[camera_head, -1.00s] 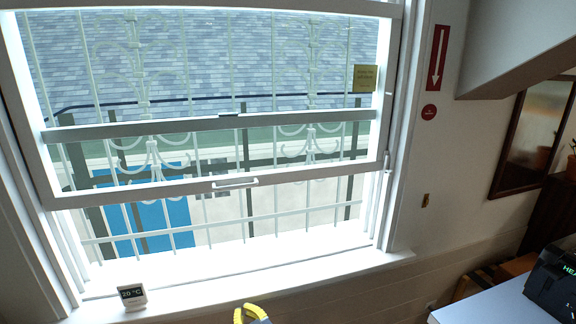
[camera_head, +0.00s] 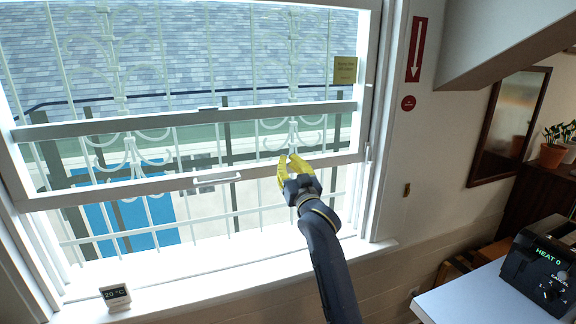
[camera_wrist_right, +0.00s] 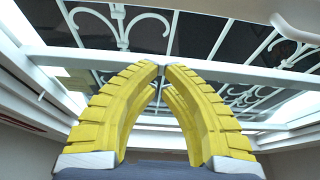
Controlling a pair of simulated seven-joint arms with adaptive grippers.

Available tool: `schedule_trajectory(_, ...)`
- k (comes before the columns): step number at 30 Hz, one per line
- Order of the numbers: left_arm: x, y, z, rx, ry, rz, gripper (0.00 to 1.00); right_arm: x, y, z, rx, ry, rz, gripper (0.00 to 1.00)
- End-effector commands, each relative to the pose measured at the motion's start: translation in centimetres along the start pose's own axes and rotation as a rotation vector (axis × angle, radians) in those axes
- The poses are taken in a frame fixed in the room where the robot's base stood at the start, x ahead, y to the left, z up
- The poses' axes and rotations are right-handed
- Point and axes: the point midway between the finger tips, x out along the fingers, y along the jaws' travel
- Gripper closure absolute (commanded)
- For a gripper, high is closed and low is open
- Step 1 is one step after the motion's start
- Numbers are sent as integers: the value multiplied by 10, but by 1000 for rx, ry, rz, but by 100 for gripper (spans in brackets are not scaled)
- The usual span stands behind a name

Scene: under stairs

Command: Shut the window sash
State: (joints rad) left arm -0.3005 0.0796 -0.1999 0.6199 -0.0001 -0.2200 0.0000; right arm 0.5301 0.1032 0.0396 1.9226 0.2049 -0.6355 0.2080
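The white window sash (camera_head: 120,190) is raised, with an open gap between its bottom rail and the sill. A pale pull handle (camera_head: 217,180) is on the middle of that rail. My right gripper (camera_head: 287,160), with yellow fingers, is to the right of the handle, in front of the rail's right part. I cannot tell whether it touches the rail. In the right wrist view its fingertips (camera_wrist_right: 161,66) meet with nothing between them, and a pale bar of the window crosses behind them. My left gripper is not in view.
A small thermometer display (camera_head: 116,296) stands on the white sill (camera_head: 200,280) at the left. A white window grille is behind the sash. At the right are a table (camera_head: 480,298) with a black heater-like box (camera_head: 545,268), and a wall mirror (camera_head: 509,128).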

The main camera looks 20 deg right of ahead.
Motion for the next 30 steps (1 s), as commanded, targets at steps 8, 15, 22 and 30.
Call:
schedule_trajectory(8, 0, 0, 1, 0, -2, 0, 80, 50, 0, 0, 0, 0, 1, 100)
schedule_trajectory(15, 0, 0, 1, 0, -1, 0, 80, 85, 0, 0, -1, -1, 0, 100)
schedule_trajectory(22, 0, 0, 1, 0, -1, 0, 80, 73, 0, 26, 0, -2, 0, 100)
schedule_trajectory(30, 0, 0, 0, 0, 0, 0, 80, 69, 0, 38, -1, -1, 0, 100)
